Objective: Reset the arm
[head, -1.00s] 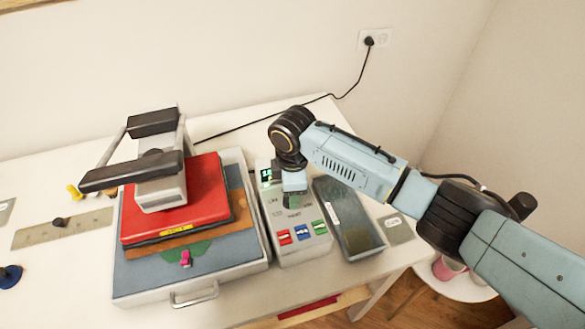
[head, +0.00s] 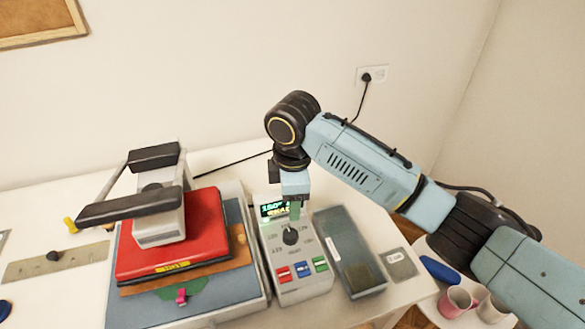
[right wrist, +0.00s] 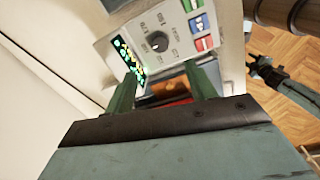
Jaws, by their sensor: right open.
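My right arm reaches in from the right in the head view. Its gripper (head: 294,212) points down over the grey control box (head: 297,282), just above the black dial (head: 291,237). In the right wrist view the two green fingers of this gripper (right wrist: 163,90) stand apart with nothing between them. The dial (right wrist: 157,42) there is clear of the fingers. My left gripper does not show in the head view.
A heat press with a red plate (head: 195,235) and raised black handle (head: 130,207) stands left of the box. A dark grey flat case (head: 350,255) lies right of it. A side stand at lower right holds a pink cup (head: 457,302).

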